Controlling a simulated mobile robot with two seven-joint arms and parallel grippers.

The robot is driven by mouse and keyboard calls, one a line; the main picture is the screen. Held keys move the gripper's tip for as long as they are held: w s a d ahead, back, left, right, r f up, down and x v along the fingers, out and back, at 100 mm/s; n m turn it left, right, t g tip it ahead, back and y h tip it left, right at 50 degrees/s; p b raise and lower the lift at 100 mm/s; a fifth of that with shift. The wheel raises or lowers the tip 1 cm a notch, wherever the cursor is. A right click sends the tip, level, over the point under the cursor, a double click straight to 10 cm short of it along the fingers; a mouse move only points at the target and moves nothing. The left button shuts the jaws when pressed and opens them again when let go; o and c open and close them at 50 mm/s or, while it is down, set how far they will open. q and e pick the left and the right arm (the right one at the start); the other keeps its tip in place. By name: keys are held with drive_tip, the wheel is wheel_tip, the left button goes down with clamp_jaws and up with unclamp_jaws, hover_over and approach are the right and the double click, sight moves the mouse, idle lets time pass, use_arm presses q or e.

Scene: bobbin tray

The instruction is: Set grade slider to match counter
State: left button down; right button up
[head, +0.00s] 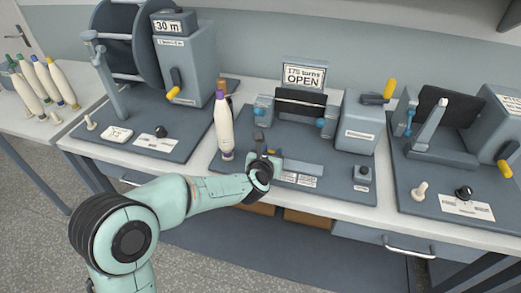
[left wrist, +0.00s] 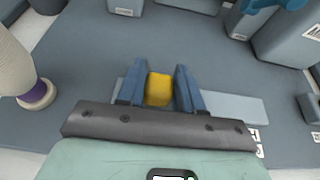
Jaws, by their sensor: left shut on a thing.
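My left gripper (head: 266,158) reaches down to the grade slider on the middle station. In the left wrist view its two blue fingers (left wrist: 159,92) are shut on the yellow slider knob (left wrist: 159,89). The pale slider track (left wrist: 232,108) runs sideways under the fingers; its right part also shows in the head view (head: 303,169). The gripper covers the track's left part in the head view. Small labels below the track are too small to read. The display behind (head: 304,75) reads "175 turns OPEN". My right gripper is not in view.
A cream bobbin with a purple tip (head: 224,128) stands close left of my gripper. A grey box with a yellow-handled crank (head: 364,122) and a black knob (head: 362,173) are to the right. Other stations flank this one; the left display reads "30 m" (head: 168,26).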

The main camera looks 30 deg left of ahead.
sight(290, 164)
use_arm(q)
drive_tip(key=d, duration=0.3)
drive_tip(key=w+d, duration=0.1)
drive_tip(key=d, duration=0.2)
drive_tip(key=shift+w, duration=0.2)
drive_tip(key=shift+a, duration=0.1)
drive_tip(key=shift+r, duration=0.1)
drive_tip(key=c, duration=0.8)
unclamp_jaws()
drive_tip(key=v, duration=1.3)
drive_tip(key=shift+s, duration=0.2)
